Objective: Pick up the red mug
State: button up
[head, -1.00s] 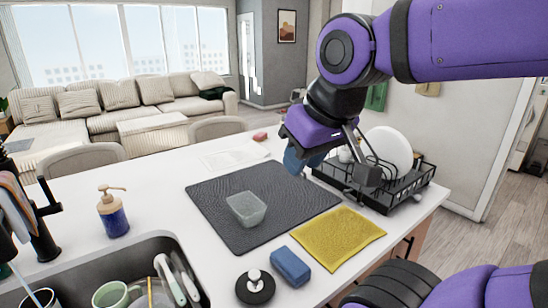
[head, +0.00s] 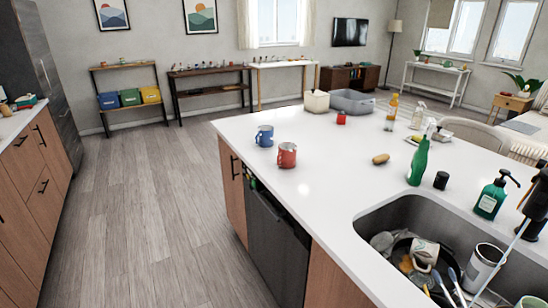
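The red mug (head: 287,155) stands upright on the white countertop of the island, near its left edge in the head view. Its handle cannot be made out clearly. A blue mug (head: 265,136) stands just behind it and to its left, a little apart. My gripper and arm are out of view, so the gripper's state and its distance from the mug do not show.
The sink (head: 405,215) at the lower right holds a pan, mugs and utensils. A brown oval item (head: 380,159), green bottle (head: 419,161), black cup (head: 441,180), soap dispenser (head: 491,198) and grey bin (head: 353,102) stand on the island. Floor at left is clear.

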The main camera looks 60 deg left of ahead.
aim_at(287, 152)
jog(key=u, duration=1.9)
jog(key=z, duration=1.45)
jog(key=i+j, duration=0.1)
jog(key=j, duration=0.35)
jog(key=i+j, duration=0.1)
jog(key=j, duration=0.3)
jog(key=i+j+u, duration=0.1)
jog(key=j, duration=0.35)
jog(key=i+j, duration=0.15)
jog(key=j, duration=0.25)
jog(key=i+j, duration=0.1)
jog(key=j, duration=0.35)
jog(key=i+j, duration=0.15)
jog(key=j, duration=0.25)
jog(key=i+j+u, duration=0.1)
jog(key=j, duration=0.35)
jog(key=i+j, duration=0.15)
jog(key=j, duration=0.25)
